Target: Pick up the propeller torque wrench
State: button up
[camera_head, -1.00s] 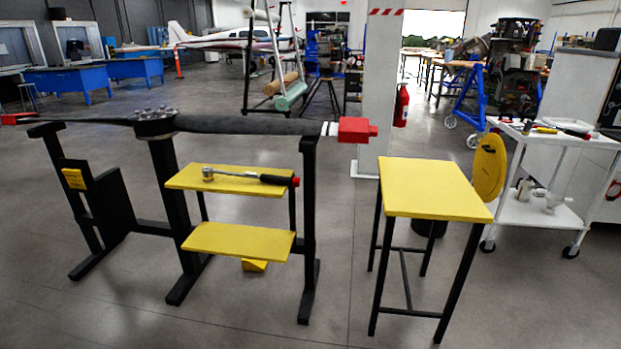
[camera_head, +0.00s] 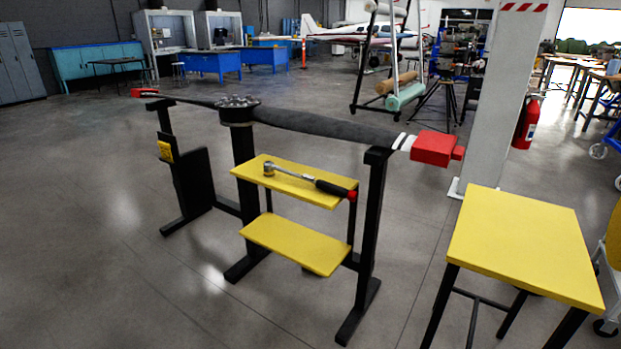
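The torque wrench (camera_head: 303,177) lies on the upper yellow shelf (camera_head: 244,170) of the propeller stand. It has a silver head at the left end, a thin shaft and a black handle with a red end at the right, close to the shelf's right edge. The dark propeller (camera_head: 320,127) lies across the top of the black stand (camera_head: 370,245), above and behind the shelf, with a red block (camera_head: 434,149) on its right tip. My gripper is not in view.
A lower yellow shelf (camera_head: 295,244) sits below the wrench and is bare. An empty yellow table (camera_head: 520,243) stands at the right front. A white pillar (camera_head: 497,95) with a red fire extinguisher (camera_head: 526,123) stands behind. The floor in front and to the left is clear.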

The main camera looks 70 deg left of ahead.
aim_at(343, 192)
jog(key=u, duration=0.65)
jog(key=i, duration=0.95)
jog(key=u, duration=1.6)
jog(key=i, duration=0.85)
jog(key=u, duration=0.15)
